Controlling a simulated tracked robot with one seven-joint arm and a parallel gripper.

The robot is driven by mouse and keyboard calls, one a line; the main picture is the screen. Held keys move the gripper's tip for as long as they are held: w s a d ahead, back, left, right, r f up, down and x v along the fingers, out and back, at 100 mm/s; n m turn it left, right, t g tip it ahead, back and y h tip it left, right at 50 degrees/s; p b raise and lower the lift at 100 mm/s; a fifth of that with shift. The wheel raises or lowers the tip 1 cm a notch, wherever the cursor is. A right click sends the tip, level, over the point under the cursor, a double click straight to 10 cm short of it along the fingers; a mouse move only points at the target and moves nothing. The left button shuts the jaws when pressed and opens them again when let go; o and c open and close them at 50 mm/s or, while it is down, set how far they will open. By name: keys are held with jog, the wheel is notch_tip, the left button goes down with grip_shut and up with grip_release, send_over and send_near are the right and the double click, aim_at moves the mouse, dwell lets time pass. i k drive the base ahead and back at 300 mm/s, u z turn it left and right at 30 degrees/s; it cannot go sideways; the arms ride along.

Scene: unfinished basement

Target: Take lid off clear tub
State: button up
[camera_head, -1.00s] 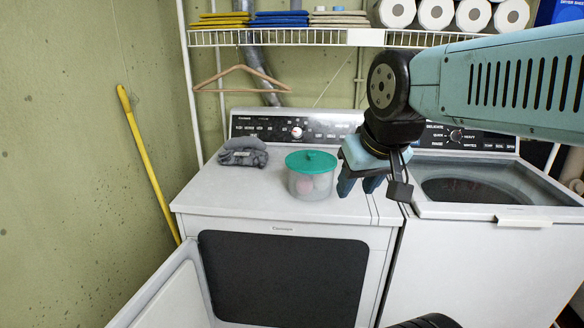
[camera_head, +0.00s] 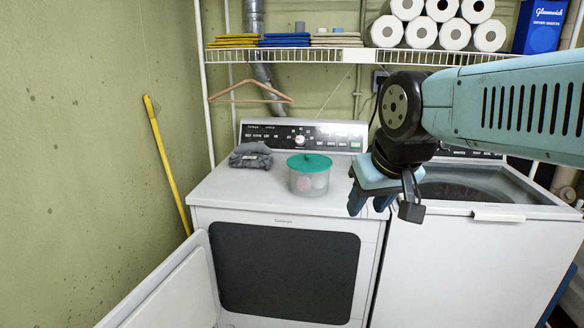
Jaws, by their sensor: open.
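The clear tub (camera_head: 309,184) stands upright on top of the white dryer. Its round teal lid (camera_head: 310,163) sits on it, with a small knob in the middle. Pale pinkish contents show faintly through the tub's wall.
The dryer (camera_head: 240,192) has its door (camera_head: 172,292) open at lower left. Folded grey cloth (camera_head: 250,156) lies left of the tub. An open-topped washer (camera_head: 470,250) stands right. A wire shelf (camera_head: 290,55), hanger (camera_head: 250,92) and yellow pole (camera_head: 166,160) are behind and left.

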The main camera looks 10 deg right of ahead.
aim_at(302, 162)
jog(key=z, duration=0.2)
jog(key=i, duration=0.9)
jog(key=u, duration=0.1)
